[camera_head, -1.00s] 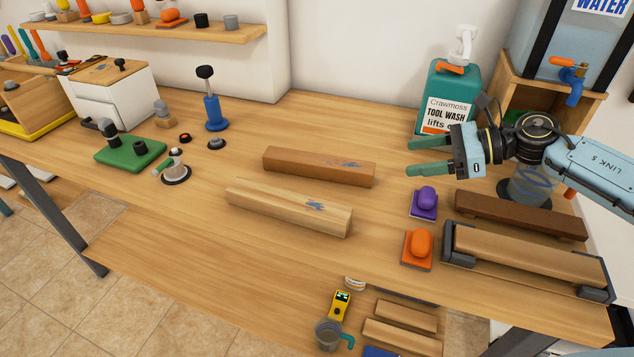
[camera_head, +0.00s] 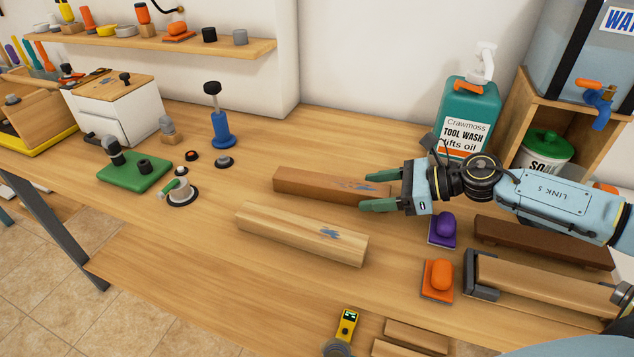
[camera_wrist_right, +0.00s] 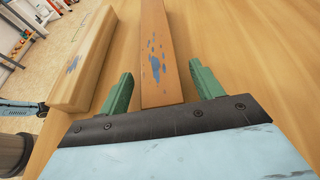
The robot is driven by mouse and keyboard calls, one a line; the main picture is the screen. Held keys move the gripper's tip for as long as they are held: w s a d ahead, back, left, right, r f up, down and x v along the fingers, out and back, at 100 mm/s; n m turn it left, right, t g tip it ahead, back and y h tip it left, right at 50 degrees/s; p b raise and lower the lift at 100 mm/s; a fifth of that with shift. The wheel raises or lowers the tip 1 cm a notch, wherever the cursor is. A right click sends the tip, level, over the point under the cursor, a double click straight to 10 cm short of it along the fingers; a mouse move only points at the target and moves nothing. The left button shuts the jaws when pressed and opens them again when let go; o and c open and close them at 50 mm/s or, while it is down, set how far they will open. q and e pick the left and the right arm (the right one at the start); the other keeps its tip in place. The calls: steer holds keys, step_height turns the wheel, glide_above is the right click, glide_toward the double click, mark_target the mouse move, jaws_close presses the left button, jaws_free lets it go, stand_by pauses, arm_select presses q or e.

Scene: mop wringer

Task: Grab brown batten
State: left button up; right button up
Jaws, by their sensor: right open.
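The brown batten (camera_head: 318,186) lies flat on the bench, with a blue smear near its right end. It also shows in the right wrist view (camera_wrist_right: 158,38), running away from between my fingers. My right gripper (camera_head: 372,190) is open at the batten's right end, with one green finger on either side of it. In the wrist view the right gripper (camera_wrist_right: 160,90) shows a gap between each finger and the batten. The palm hides the batten's near end there. My left gripper is not in view.
A paler batten (camera_head: 300,234) lies parallel in front. Purple (camera_head: 443,228) and orange (camera_head: 437,277) sanding blocks sit to the right, near a dark brown bar (camera_head: 540,243). A green bottle (camera_head: 466,115) stands behind my right arm.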

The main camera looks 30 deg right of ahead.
steer(key=shift+x, duration=0.8)
steer(key=shift+c, duration=0.6)
steer(key=c, duration=1)
